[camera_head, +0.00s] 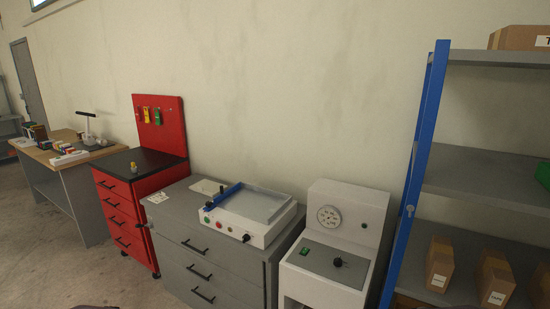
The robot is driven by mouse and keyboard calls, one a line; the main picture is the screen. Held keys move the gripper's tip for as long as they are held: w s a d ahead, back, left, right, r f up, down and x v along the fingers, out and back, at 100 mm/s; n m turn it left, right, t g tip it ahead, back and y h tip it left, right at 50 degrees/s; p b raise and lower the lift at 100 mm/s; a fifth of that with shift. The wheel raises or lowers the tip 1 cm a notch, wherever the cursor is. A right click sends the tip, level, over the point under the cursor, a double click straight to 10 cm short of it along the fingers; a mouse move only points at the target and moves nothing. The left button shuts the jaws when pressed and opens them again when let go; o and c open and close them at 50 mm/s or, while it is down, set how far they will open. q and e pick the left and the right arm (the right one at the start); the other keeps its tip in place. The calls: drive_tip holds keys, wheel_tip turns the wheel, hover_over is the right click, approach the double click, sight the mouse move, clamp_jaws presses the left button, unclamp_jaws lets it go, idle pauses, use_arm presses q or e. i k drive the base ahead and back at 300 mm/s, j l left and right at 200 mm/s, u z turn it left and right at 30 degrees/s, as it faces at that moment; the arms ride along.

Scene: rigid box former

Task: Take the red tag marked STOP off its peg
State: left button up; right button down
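A red back panel (172,136) stands upright on a red drawer cabinet (151,185) at the left. Several small tags hang on the panel in a row. A yellow tag (146,116) and a green tag (157,117) stand out clearly. A narrow reddish tag (139,113) seems to hang at the left end, hard to tell from the red panel. Lettering and pegs are too small to make out. Neither of my grippers shows in the head view.
A small yellow object (134,167) sits on the cabinet's black top. A grey drawer cabinet (190,237) carrying a white box-forming machine (262,235) stands to the right. Further right are a white dial machine (338,230) and a shelf rack (479,179). Floor (85,275) is clear at lower left.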

sight(137, 114)
drive_tip(key=l+z, duration=0.5)
drive_tip(key=u, duration=1.55)
drive_tip(key=i+j+u, duration=0.25)
drive_tip(key=i+j, duration=0.15)
drive_tip(key=i, duration=0.2)
drive_tip(key=i+j+u, duration=0.25)
drive_tip(key=i, duration=0.4)
drive_tip(key=i+j+u, duration=0.2)
drive_tip(key=i, duration=0.45)
drive_tip(key=i+j+u, duration=0.1)
drive_tip(key=i+u, duration=0.15)
drive_tip(key=i, duration=0.4)
drive_tip(key=i+z, duration=0.15)
drive_tip(key=i, duration=0.55)
drive_tip(key=i+z, duration=0.1)
drive_tip(key=i, duration=0.6)
drive_tip(key=i+j+z, duration=0.15)
drive_tip(key=i, duration=0.55)
drive_tip(key=i+j+z, duration=0.1)
drive_tip(key=i, duration=0.6)
drive_tip(key=i+z, duration=0.5)
drive_tip(key=i+j+z, duration=0.2)
drive_tip(key=z, duration=0.3)
drive_tip(key=i+j+z, duration=0.65)
drive_tip(key=j+z, duration=0.15)
drive_tip(key=z, duration=0.2)
